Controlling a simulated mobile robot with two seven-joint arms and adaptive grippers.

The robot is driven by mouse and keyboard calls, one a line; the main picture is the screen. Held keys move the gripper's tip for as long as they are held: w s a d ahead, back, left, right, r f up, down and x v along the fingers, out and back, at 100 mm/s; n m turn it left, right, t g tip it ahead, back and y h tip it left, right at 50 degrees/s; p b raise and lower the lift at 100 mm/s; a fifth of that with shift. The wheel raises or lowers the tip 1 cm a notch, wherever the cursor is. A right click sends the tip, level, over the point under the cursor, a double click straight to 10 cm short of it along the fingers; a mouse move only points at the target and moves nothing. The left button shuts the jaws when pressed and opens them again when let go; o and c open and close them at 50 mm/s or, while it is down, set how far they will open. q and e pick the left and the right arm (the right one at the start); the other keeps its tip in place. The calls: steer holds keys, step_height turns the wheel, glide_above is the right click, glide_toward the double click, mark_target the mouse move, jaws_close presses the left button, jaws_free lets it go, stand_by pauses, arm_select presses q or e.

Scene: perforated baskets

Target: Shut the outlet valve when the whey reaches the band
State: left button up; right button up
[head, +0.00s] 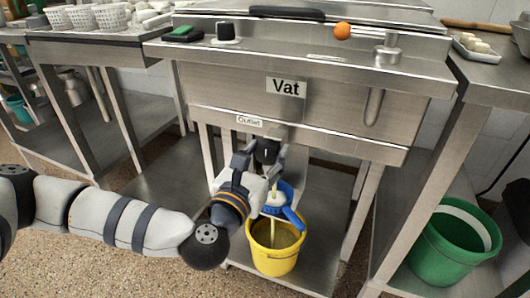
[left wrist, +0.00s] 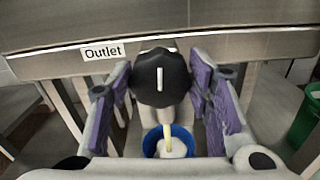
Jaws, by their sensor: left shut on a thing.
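The steel vat (head: 215,100) has a label reading "Vat" and, below it, a label reading "Outlet" (left wrist: 103,51). The outlet valve has a black round knob (left wrist: 160,78) with a white mark standing upright. My left gripper (head: 264,158) is shut on this knob, a finger on each side. A pale stream of whey (left wrist: 167,138) runs down from the outlet into a blue strainer or funnel (head: 291,215). This sits over a yellow bucket (head: 275,264) on the lower shelf. Yellowish liquid shows inside the bucket. I cannot make out a band or the level against it. My right gripper is out of view.
A green bucket (head: 447,250) stands at the right under a side table. White perforated baskets (head: 100,17) stand on the left table. An orange ball (head: 342,31) and a black knob (head: 226,31) are on the vat's top. Steel legs flank the outlet.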

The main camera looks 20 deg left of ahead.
arm_select(q)
steer(key=shift+r+m+p, duration=0.15)
steer(key=shift+m+p, duration=0.5)
steer(key=shift+m, duration=0.55)
steer(key=m+p, duration=0.2)
steer(key=m, duration=0.2)
steer(key=shift+d+m, duration=0.15)
steer(key=shift+m, duration=0.15)
steer(key=m+p, duration=0.1)
steer(key=m, duration=0.1)
steer(key=m+p, duration=0.1)
steer(key=shift+d+f+m, duration=0.1)
steer(key=shift+f+m, duration=0.1)
steer(key=shift+m, duration=0.2)
steer(key=shift+f+m+p, duration=0.1)
steer(key=shift+m+p, duration=0.45)
steer(key=shift+m, duration=0.25)
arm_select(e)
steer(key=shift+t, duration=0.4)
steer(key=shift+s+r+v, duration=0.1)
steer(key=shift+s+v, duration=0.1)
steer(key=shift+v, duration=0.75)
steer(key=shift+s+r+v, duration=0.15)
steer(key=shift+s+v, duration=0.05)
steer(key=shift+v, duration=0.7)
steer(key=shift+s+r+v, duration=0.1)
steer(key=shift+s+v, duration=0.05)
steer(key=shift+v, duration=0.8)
arm_select(q)
steer(key=shift+f, duration=0.1)
